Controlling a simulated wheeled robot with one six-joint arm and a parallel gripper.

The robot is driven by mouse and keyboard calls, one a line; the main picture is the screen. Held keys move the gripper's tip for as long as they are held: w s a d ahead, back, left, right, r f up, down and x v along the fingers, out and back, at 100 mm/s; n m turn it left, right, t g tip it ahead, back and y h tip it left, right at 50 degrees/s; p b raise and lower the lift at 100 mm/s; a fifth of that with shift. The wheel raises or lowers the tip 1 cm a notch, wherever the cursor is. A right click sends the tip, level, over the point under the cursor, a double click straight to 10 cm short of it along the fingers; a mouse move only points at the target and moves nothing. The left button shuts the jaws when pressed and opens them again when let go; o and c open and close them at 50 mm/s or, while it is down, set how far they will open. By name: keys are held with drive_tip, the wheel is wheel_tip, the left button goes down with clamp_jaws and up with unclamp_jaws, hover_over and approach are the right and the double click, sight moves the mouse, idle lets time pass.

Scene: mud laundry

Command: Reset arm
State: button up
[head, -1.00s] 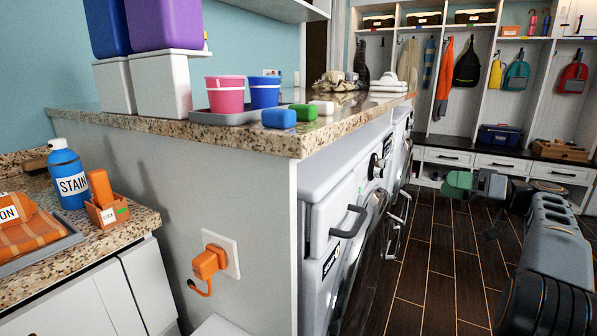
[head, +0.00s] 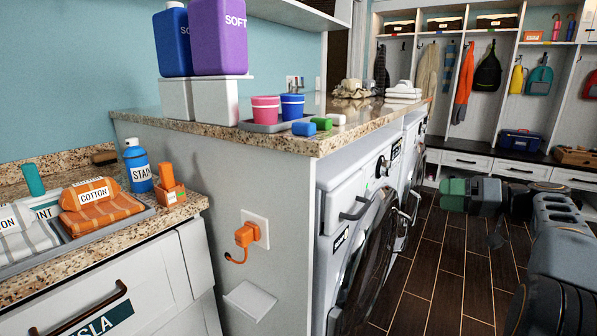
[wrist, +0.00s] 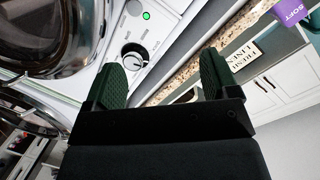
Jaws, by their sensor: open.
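My gripper shows in the wrist view (wrist: 162,78) with its two green ridged fingers spread apart and nothing between them. In the head view my arm reaches in from the right edge, and the green gripper end (head: 453,193) points left above the dark floor. The gripper is clear of the front-loading washers (head: 372,225), touching nothing that I can see. In the wrist view a washer's control panel with a round dial (wrist: 135,58) and a green light lies beyond the fingers.
A granite counter (head: 225,138) carries bottles, a pink cup (head: 265,109), a blue cup (head: 292,106) and colored blocks. A lower counter at left holds folded orange cloth (head: 92,207) and a blue stain bottle (head: 138,167). Cubbies with hanging bags line the back. The wood floor (head: 425,265) is open.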

drive_tip(key=s+a+r+m+g+h+p, duration=0.2)
drive_tip(key=s+a+r+h+p, duration=0.15)
drive_tip(key=a+p, duration=0.4)
drive_tip(key=s+a+r+m+g+h+p, duration=0.1)
drive_tip(key=s+a+r+g+h+p, duration=0.2)
drive_tip(key=a+p, duration=0.45)
drive_tip(key=s+a+h+p, duration=0.1)
drive_tip(key=s+h+p, duration=0.2)
drive_tip(key=s+p, duration=0.4)
drive_tip(key=s+a+h+p, duration=0.2)
drive_tip(key=s+h+p, duration=0.2)
drive_tip(key=s+p, duration=0.3)
drive_tip(key=shift+s+a+r+n, duration=0.3)
drive_tip(key=shift+s+r, duration=0.15)
drive_tip(key=shift+s, duration=0.2)
